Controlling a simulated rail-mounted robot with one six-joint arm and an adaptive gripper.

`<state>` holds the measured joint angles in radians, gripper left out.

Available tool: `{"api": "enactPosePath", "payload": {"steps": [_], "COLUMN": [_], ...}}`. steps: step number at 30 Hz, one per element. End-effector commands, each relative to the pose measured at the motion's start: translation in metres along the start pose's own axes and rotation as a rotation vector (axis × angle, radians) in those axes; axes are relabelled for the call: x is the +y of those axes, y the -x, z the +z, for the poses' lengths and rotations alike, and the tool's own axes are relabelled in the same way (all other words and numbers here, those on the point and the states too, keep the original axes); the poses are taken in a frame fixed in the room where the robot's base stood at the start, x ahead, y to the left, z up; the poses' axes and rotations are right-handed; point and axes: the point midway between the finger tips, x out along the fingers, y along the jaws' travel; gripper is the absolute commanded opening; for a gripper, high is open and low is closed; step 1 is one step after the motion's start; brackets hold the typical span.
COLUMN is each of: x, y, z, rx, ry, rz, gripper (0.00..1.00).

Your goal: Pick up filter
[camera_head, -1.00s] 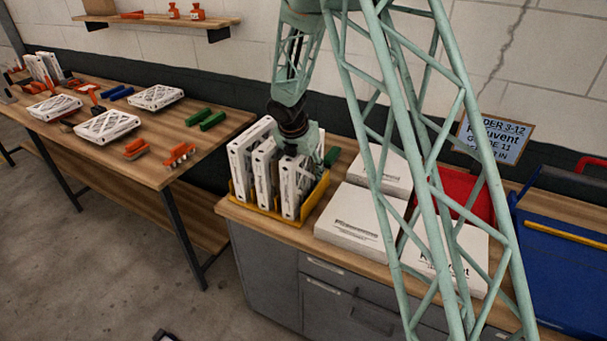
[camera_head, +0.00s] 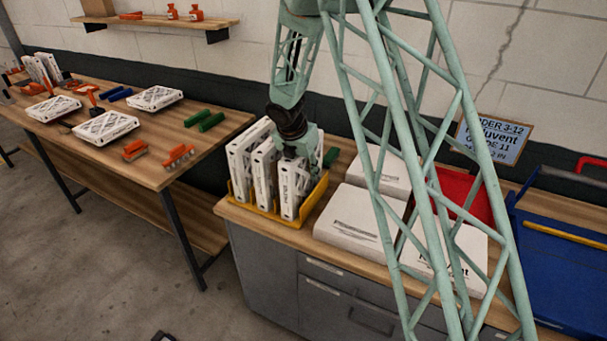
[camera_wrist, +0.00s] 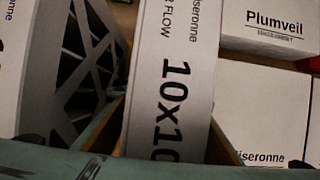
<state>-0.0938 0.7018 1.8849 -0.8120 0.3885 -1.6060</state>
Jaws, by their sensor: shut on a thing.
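Several white filters stand on edge in a yellow holder (camera_head: 272,215) on the grey cabinet's wooden top. My gripper (camera_head: 298,158) is at the top of the right-hand filter (camera_head: 289,188) and is shut on it. That filter still stands upright inside the holder. In the wrist view the held filter (camera_wrist: 170,80) fills the middle, with "10x10" printed along its edge. The neighbouring filter (camera_wrist: 85,60) shows its dark lattice face to the left. My fingertips are mostly hidden in both views.
White boxes (camera_head: 352,222) lie right of the holder, one marked "Plumveil" (camera_wrist: 270,22). A red bin (camera_head: 462,195) and a blue bin (camera_head: 560,260) stand further right. A wooden table (camera_head: 170,150) on the left carries flat filters, brushes and green blocks.

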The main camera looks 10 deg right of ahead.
Motion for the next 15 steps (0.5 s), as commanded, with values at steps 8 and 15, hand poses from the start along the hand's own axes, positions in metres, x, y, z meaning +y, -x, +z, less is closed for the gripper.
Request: {"api": "enactPosePath", "payload": {"steps": [8, 15], "x": [0.000, 0.000], "y": [0.006, 0.029], "z": [0.003, 0.012], "rx": [0.000, -0.002], "ry": [-0.001, -0.001], "rz": [0.000, 0.001], "gripper": [0.14, 0.14]}}
